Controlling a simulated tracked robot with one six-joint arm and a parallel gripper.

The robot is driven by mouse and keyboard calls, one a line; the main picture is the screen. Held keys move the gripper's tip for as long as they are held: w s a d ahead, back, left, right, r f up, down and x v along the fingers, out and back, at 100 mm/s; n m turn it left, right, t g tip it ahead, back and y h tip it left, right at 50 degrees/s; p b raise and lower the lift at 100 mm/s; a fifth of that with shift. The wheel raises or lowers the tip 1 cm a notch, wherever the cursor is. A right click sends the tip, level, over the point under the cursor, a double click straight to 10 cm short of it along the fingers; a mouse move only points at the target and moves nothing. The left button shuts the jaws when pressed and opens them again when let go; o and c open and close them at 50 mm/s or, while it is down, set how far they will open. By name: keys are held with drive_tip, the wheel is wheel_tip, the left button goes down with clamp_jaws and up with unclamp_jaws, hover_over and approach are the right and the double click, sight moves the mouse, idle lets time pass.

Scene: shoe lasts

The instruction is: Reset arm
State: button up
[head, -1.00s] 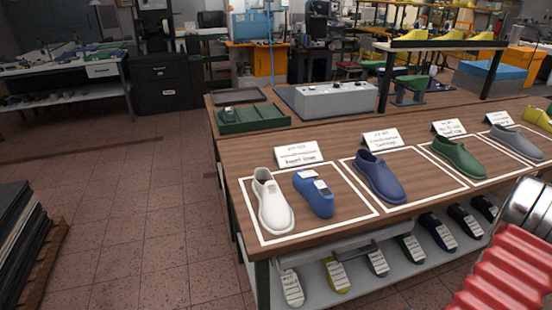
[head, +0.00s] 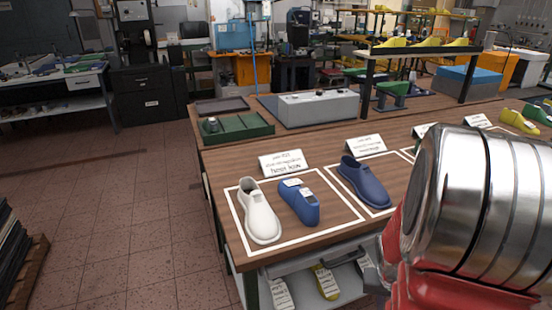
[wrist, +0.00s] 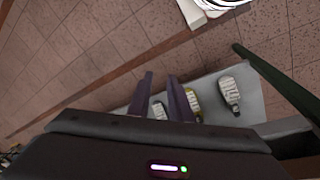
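My gripper (wrist: 160,76) shows in the wrist view as two dark purple fingers standing apart, with nothing between them but the floor and shelf behind. It is open and points down past the table's edge, above the lower shelf (wrist: 262,95). In the head view my arm's metal and red section fills the right side. The gripper's fingers cannot be made out there. A white shoe last (head: 261,212) and a blue one (head: 299,204) stand in a white outlined area on the wooden table (head: 330,228). A dark blue shoe (head: 364,184) stands in the adjoining outline.
Several lasts lie on the lower shelf, including a yellow one (head: 325,281). A green tray (head: 240,130) and a grey box (head: 318,107) stand farther back on the table. A pallet stack (head: 15,245) is at far left. The tiled floor (head: 130,210) between is clear.

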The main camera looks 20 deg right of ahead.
drive_tip(key=w+a+r+n+t, duration=0.1)
drive_tip(key=a+r+n+t, duration=0.1)
drive_tip(key=a+r, duration=0.6)
drive_tip(key=w+a+r+n+t+y, duration=0.1)
drive_tip(key=w+a+r+n, duration=0.1)
drive_tip(key=a+r, duration=0.6)
drive_tip(key=w+a+r+n+t+y, duration=0.1)
drive_tip(key=a+r+n, duration=0.3)
drive_tip(key=a+r, duration=0.4)
drive_tip(key=a+t, duration=0.1)
drive_tip(key=a, duration=0.5)
drive_tip(key=shift+w+a+t, duration=0.25)
drive_tip(key=shift+w+t, duration=0.05)
drive_tip(key=shift+w, duration=0.05)
